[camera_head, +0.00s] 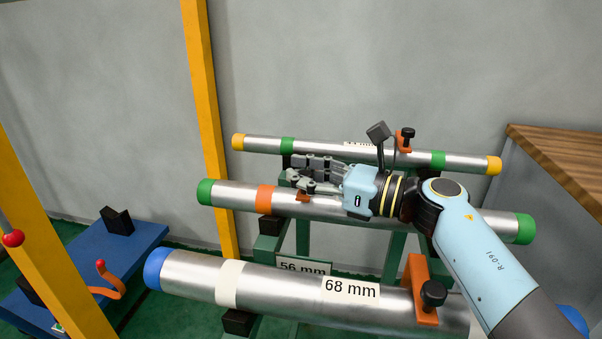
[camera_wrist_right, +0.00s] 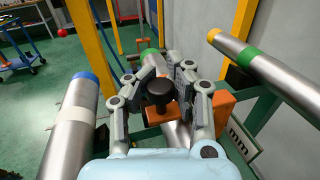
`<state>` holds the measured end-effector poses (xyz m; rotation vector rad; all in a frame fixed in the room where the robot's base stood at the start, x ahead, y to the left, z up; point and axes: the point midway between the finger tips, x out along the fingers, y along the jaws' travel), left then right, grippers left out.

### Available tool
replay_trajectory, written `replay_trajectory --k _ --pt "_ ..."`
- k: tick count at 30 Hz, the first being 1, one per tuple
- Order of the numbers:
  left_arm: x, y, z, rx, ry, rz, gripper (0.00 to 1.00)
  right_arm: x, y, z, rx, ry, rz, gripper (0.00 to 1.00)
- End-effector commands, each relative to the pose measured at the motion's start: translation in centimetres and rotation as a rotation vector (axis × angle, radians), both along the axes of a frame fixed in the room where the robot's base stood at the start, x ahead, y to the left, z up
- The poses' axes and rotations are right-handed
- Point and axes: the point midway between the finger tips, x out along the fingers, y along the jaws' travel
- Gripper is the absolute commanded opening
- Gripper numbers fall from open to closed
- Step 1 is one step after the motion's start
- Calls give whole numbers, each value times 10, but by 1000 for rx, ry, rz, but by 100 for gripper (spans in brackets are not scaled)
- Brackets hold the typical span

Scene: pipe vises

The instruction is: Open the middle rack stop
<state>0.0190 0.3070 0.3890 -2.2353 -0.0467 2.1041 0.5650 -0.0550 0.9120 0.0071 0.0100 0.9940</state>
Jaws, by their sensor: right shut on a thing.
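The middle rack stop is an orange clamp (camera_wrist_right: 219,106) with a black knob (camera_wrist_right: 160,90), over the middle pipe with green ends (camera_head: 237,195). In the head view only a small orange part of the stop (camera_head: 302,198) shows below my fingers. My right gripper (camera_head: 300,178) reaches over the middle pipe from the right. In the right wrist view its fingers (camera_wrist_right: 158,95) stand on both sides of the knob and are shut on it. The exact finger contact is partly hidden. My left gripper is in neither view.
The front 68 mm pipe (camera_head: 255,284) has its own orange stop (camera_head: 419,290). The back pipe (camera_head: 325,150) has another stop (camera_head: 404,139). A yellow post (camera_head: 204,100) rises behind the rack. A wooden-topped bench (camera_head: 560,160) stands at right, a blue cart (camera_head: 110,250) at left.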

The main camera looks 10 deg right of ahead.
Motion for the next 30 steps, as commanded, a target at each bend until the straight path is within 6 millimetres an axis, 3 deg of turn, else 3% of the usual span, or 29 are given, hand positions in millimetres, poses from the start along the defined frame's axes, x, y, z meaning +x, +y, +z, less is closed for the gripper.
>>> replay_trajectory --k 15,30 --pt "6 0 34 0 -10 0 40 39 -16 24 88 290 -3 0" --pt "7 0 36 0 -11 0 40 77 -29 30 174 548 -7 0"
